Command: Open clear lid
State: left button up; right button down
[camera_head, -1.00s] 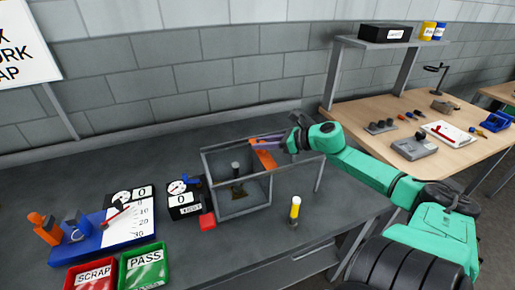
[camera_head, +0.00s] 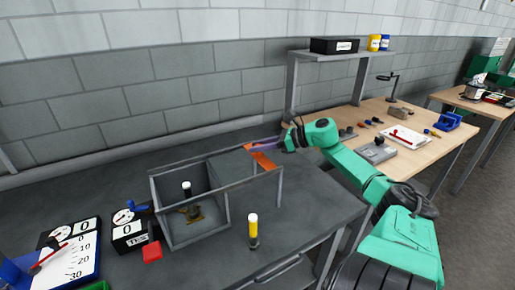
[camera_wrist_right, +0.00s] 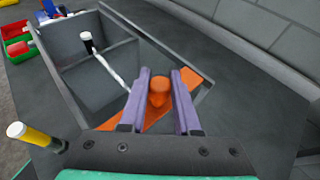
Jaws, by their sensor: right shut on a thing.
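The grey-framed box (camera_head: 229,213) stands on the bench with its left part uncovered. Its clear lid is hard to make out; the lid's orange strip (camera_head: 265,161) lies over the rails to the right of the box. My right gripper (camera_head: 261,146) is shut on the orange knob, which shows between its purple fingers (camera_wrist_right: 159,98) in the wrist view (camera_wrist_right: 160,88). Inside the box, a black post with a white top (camera_head: 187,191) stands on a brass-coloured base. My left gripper is not in view.
A yellow cylinder with a white top (camera_head: 253,232) stands in front of the rails. A gauge unit (camera_head: 128,230) and a red block (camera_head: 152,253) sit left of the box. A wooden bench (camera_head: 428,150) stands at the right.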

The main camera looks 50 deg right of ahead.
jog(key=shift+f, duration=0.1)
jog(key=c, duration=0.6)
grip_release()
jog(key=shift+s, duration=0.1)
jog(key=b+v, duration=0.2)
jog(key=v, duration=1.2)
jog(key=shift+s, duration=0.2)
